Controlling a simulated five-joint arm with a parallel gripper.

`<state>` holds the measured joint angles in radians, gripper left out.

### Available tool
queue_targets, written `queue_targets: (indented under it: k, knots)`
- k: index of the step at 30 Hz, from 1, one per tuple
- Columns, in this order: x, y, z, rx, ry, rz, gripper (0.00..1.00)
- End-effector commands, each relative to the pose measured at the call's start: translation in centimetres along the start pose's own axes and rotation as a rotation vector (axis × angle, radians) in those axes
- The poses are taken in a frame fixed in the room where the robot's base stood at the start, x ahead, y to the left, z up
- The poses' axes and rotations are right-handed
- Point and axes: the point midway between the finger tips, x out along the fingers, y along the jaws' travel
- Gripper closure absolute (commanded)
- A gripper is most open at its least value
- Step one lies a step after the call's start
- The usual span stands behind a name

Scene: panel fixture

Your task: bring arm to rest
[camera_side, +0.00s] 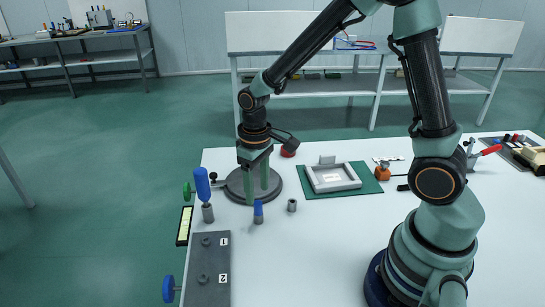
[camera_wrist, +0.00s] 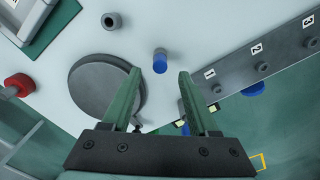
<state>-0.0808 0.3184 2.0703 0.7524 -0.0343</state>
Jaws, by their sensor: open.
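My gripper (camera_side: 260,182) points down over the white table in the side view, its green fingers in front of a round grey disc (camera_side: 234,188). In the wrist view my gripper (camera_wrist: 160,73) has its two fingers spread apart with nothing between them. The disc (camera_wrist: 92,88) lies left of and partly behind the left finger. A small blue-topped cylinder (camera_wrist: 160,62) stands beyond the fingertips; it also shows in the side view (camera_side: 258,212). How high the fingertips are above the table is hard to tell.
A grey panel with numbered labels (camera_side: 208,268) lies at the table's left edge. A tall blue-handled part (camera_side: 203,187) stands near it. A grey ring (camera_side: 292,205) and a green mat (camera_side: 375,186) with a grey frame (camera_side: 333,177) lie right. The front middle is clear.

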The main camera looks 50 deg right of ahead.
Motion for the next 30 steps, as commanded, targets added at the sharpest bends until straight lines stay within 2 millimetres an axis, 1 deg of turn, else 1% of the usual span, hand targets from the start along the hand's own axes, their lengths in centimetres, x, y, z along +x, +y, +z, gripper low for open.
queue_targets:
  k: [1,3,7,10,18,20,23,27,30]
  knots:
    - [-1.2,0.0,-0.1,0.0,0.007,0.0,0.4]
    - [-2.7,0.0,-0.1,0.0,0.007,0.0,0.4]
    - [-5.0,0.0,-0.1,0.0,0.006,0.0,0.4]
    - [-6.3,0.0,-0.1,0.0,0.004,0.0,0.4]
    - [-8.5,0.2,0.3,0.006,0.029,0.001,0.4]
    - [-9.3,0.3,0.7,0.013,0.055,0.002,0.4]
    - [-11.1,0.6,1.7,0.028,0.119,0.005,0.4]
    - [-13.4,1.1,3.5,0.051,0.22,0.01,0.4]
    - [-14.7,1.4,4.8,0.067,0.291,0.014,0.4]
